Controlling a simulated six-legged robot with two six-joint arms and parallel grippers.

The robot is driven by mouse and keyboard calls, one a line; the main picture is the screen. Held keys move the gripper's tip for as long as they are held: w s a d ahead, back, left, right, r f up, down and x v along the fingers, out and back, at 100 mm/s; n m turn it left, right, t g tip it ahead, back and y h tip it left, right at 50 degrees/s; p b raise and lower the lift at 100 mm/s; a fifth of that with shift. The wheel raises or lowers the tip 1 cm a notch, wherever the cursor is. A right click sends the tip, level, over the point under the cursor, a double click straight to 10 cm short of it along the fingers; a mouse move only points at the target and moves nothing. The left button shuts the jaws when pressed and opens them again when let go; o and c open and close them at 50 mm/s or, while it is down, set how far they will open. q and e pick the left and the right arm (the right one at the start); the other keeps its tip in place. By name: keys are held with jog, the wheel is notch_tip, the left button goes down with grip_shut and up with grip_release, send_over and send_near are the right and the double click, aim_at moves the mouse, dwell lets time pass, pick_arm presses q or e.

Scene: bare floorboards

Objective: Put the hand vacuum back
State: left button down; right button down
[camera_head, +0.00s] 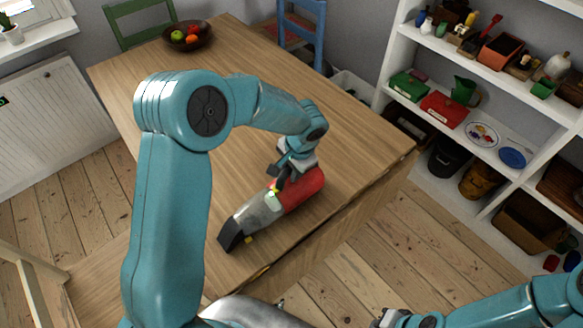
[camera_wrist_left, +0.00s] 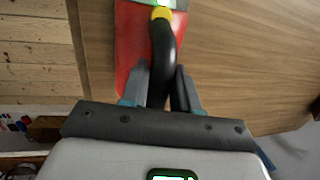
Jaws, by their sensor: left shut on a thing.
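The hand vacuum (camera_head: 265,208) has a red body, a grey front part and a black nozzle end. It lies on the wooden table (camera_head: 235,60) near its front edge, with the nozzle toward the lower left. My left gripper (camera_head: 284,180) is above the red end, shut on the vacuum's handle. In the left wrist view the black handle (camera_wrist_left: 162,60) runs between the fingers (camera_wrist_left: 160,88), with the red body behind it. My right arm shows at the lower right of the head view; its fingers are too small and cut off to judge.
A fruit bowl (camera_head: 188,38) stands at the table's far end. A green chair (camera_head: 140,20) and a blue chair (camera_head: 302,30) stand beyond the table. White shelves (camera_head: 470,115) with several items stand at the right. Bare floorboards (camera_head: 400,240) lie between table and shelves.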

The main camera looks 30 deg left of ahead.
pick_arm(q)
jog(key=c, duration=0.8)
grip_release()
jog(key=shift+f, duration=0.1)
jog(key=shift+c, duration=0.2)
jog(key=v, duration=1.2)
jog(key=s+d+f+h, duration=0.2)
jog(key=s+f, duration=0.1)
jog(key=f, duration=0.4)
jog(key=s+d+f+n+h, duration=0.1)
jog(key=s+d+f, duration=0.2)
jog(key=f, duration=0.4)
jog(key=s+d+f+n+g+h, duration=0.1)
jog(key=s+d+f+h, duration=0.1)
jog(key=f, duration=0.5)
jog(key=shift+s+d+f+h+b, duration=0.2)
jog(key=shift+s+d, duration=0.15)
jog(key=shift+s, duration=0.25)
jog(key=shift+s+d+f+h+b, duration=0.15)
jog(key=shift+s+d, duration=0.15)
jog(key=shift+s, duration=0.35)
jog(key=s+d+f+n+t, duration=0.1)
jog(key=s+f+n, duration=0.3)
jog(key=s, duration=0.6)
notch_tip(320, 180, down, 2)
jog(key=shift+s+f+h, duration=0.1)
jog(key=shift+s+h, duration=0.25)
jog(key=shift+s, duration=0.05)
